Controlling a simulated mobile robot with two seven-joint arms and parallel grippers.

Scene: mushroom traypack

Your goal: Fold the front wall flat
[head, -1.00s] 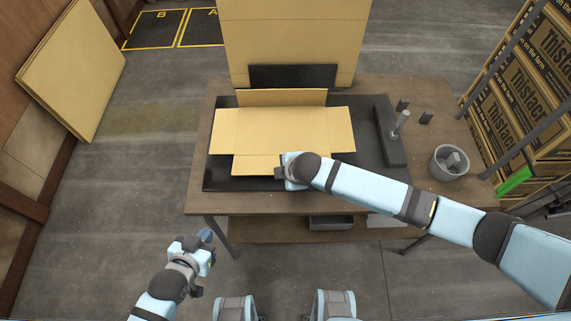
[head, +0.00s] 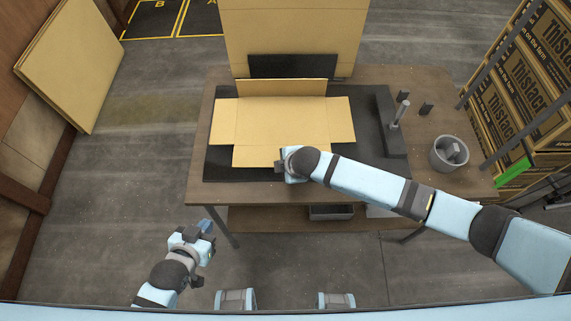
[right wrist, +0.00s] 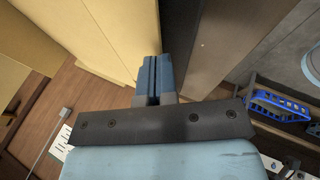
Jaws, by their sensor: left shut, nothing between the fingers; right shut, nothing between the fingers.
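The tan cardboard tray blank (head: 280,117) lies opened out on a black mat (head: 222,172) on the table. Its back wall (head: 282,87) stands up; its side panels spread outward. The front wall (head: 252,156) extends toward me and looks about level with the base. My right gripper (head: 279,165) is at the front wall's near edge, right of its middle, and covers part of it. In the right wrist view its blue fingers (right wrist: 154,75) are shut and empty beside cardboard (right wrist: 112,35); contact is unclear. My left gripper (head: 207,226) is shut and empty, in front of the table.
A black fixture with an upright post (head: 396,128) stands right of the blank. A grey bucket (head: 448,154) is at the table's right end. A dark upright plate (head: 292,66) and a large cardboard sheet (head: 295,30) stand behind. Printed cartons (head: 510,85) are stacked at right.

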